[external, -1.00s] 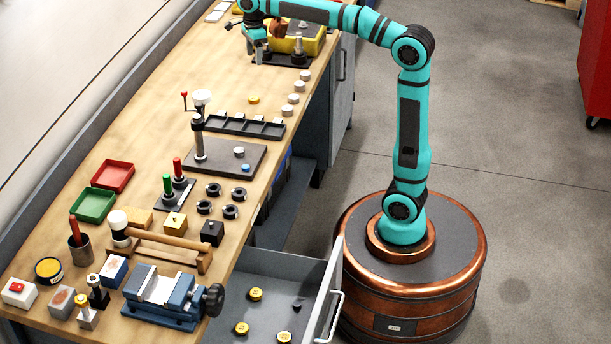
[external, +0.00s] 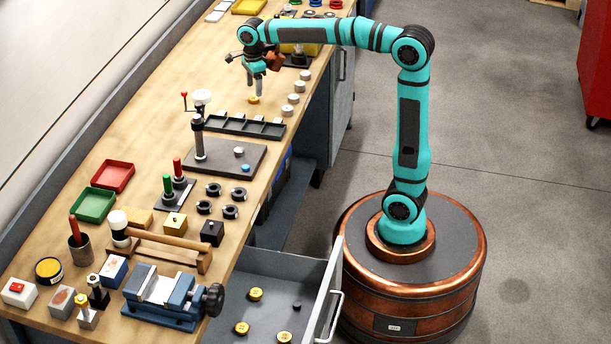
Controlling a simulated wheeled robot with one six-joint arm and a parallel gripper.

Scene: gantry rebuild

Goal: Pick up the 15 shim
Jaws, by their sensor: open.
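The disc lies flat on the wood behind the dark compartment tray. More yellow discs, one (external: 256,294) near the back and one (external: 242,328) nearer the front, lie in the open drawer. Any number on the discs is too small to read, so I cannot tell which is the 15 shim.
Several pale discs (external: 293,98) line the bench's right edge beside my gripper. The dark compartment tray (external: 240,127) and a grey plate with an upright post (external: 198,140) stand just in front. Bare wood lies to the left.

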